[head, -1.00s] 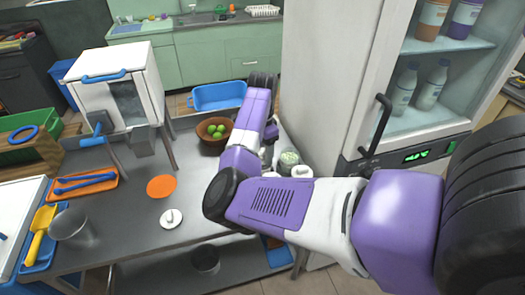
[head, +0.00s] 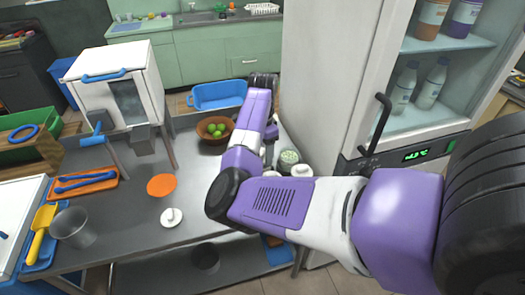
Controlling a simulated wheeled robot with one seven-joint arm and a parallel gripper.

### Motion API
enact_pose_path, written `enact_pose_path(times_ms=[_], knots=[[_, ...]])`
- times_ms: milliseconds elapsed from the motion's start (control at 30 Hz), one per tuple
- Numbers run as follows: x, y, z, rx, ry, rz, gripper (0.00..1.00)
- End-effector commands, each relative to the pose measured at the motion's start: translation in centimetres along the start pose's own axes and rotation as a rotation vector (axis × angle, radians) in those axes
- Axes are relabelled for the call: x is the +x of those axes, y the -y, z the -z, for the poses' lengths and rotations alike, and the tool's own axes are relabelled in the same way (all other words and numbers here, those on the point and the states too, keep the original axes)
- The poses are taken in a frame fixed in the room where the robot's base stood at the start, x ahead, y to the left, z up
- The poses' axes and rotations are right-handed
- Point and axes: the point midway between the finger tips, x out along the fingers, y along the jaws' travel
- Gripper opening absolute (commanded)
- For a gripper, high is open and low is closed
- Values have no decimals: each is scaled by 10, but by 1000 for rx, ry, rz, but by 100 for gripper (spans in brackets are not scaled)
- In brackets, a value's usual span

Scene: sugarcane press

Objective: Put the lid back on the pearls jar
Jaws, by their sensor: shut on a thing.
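A white round lid with a knob (head: 172,217) lies on the steel table. An open jar with pale green contents (head: 289,157) stands at the table's right side, beside the fridge. A second white knobbed lid (head: 302,170) shows just in front of it, partly behind my arm; what is under it is hidden. I cannot tell which jar holds the pearls. My gripper (head: 269,150) is just left of the open jar, mostly hidden by my purple forearm. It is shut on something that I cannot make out.
A brown bowl of green fruit (head: 214,131) and a blue tub (head: 218,96) stand behind. The fridge (head: 335,90) closes off the right.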

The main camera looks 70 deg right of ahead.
Motion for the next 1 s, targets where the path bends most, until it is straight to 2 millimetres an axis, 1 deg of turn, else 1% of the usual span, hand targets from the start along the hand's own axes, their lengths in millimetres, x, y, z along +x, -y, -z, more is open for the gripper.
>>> enact_pose_path(times_ms=[867, 900, 967, 1000], knots=[[0, 0, 0, 0, 0, 1, 25], [0, 1, 0, 0, 0, 1, 64], [0, 0, 0, 0, 0, 1, 76], [0, 0, 0, 0, 0, 1, 84]])
